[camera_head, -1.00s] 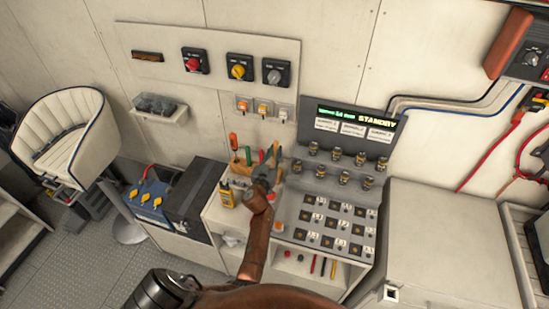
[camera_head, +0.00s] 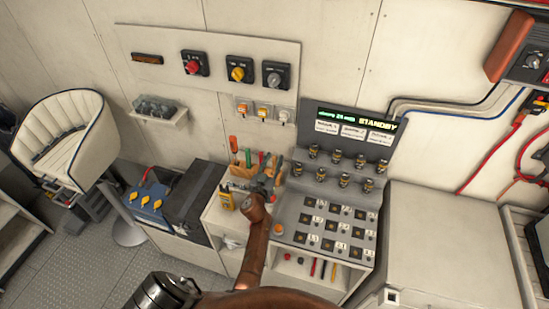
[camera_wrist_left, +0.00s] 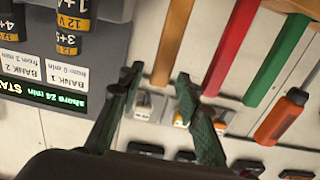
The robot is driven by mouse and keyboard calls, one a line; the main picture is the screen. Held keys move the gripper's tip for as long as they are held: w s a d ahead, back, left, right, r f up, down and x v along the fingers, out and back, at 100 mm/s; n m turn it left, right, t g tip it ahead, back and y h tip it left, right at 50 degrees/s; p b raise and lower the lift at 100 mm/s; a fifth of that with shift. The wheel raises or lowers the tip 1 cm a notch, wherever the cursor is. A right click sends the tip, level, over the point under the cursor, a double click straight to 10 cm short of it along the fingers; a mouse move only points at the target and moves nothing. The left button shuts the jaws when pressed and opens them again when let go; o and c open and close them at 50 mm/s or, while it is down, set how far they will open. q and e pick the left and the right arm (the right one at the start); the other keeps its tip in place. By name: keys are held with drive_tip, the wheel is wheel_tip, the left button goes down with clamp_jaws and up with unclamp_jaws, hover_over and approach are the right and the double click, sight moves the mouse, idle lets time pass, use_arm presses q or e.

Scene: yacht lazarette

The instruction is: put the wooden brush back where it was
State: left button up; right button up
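A plain tan wooden handle (camera_wrist_left: 174,40), which looks like the wooden brush, stands between the fingers of my left gripper (camera_wrist_left: 158,82) in the left wrist view. The two dark fingers are spread, with a gap visible beside the handle. The brush's other end is out of frame. In the head view my left gripper (camera_head: 269,180) is over the right side of the tool rack (camera_head: 240,172), and the brush cannot be made out clearly there. My right gripper is not in view.
Red (camera_wrist_left: 232,45), green (camera_wrist_left: 277,55) and orange (camera_wrist_left: 282,117) handles stand close beside the wooden one. A yellow meter (camera_head: 226,196) is in front of the rack. The switch panel (camera_head: 325,220) and STANDBY display (camera_head: 348,130) are to the right. A black box (camera_head: 192,193) is left.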

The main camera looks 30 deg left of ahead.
use_arm(q)
drive_tip(key=shift+v, duration=2.9)
drive_tip(key=shift+r, duration=0.1)
